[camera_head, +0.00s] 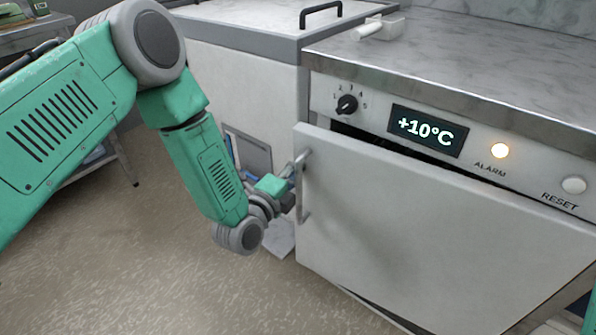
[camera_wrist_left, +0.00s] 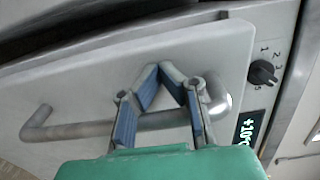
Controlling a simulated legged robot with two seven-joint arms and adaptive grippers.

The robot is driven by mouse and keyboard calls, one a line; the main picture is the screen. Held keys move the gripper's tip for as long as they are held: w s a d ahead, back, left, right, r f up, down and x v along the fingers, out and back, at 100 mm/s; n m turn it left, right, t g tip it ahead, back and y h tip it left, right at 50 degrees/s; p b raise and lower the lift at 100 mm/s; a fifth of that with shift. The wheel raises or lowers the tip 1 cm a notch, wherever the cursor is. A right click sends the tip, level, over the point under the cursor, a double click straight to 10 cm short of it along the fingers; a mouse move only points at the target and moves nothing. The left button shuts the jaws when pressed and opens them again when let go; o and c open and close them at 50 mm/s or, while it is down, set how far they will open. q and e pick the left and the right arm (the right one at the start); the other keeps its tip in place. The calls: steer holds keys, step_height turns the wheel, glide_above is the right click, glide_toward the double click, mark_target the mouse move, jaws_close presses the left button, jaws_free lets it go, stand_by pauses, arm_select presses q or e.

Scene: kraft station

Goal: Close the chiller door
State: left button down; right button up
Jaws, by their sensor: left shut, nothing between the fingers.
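The white chiller door (camera_head: 430,215) stands ajar, with a dark gap along its top edge below the control panel. Its metal bar handle (camera_head: 303,190) is upright near the door's left edge. My left gripper (camera_head: 294,168) is at this handle, on its left side. In the left wrist view the door (camera_wrist_left: 75,80) fills much of the picture, and the handle (camera_wrist_left: 70,131) crosses behind my gripper's fingers (camera_wrist_left: 172,70). The blue-padded fingers are shut and empty, their tips over the door face. I cannot tell whether they touch the handle or door. My right gripper is out of view.
The chiller's panel has a knob (camera_head: 347,104), a +10°C display (camera_head: 427,130), a lit alarm lamp (camera_head: 500,150) and a reset button (camera_head: 573,185). A grey-lidded cabinet (camera_head: 240,60) stands to the left. The floor (camera_head: 190,270) in front is clear.

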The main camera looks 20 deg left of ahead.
arm_select(q)
steer(key=w+m+h+b, duration=0.1)
steer(key=w+h, duration=0.1)
steer(key=w, duration=0.6)
steer(key=shift+d+m+g+b, duration=0.3)
steer(key=shift+d+g+b, duration=0.05)
steer(key=shift+g, duration=0.05)
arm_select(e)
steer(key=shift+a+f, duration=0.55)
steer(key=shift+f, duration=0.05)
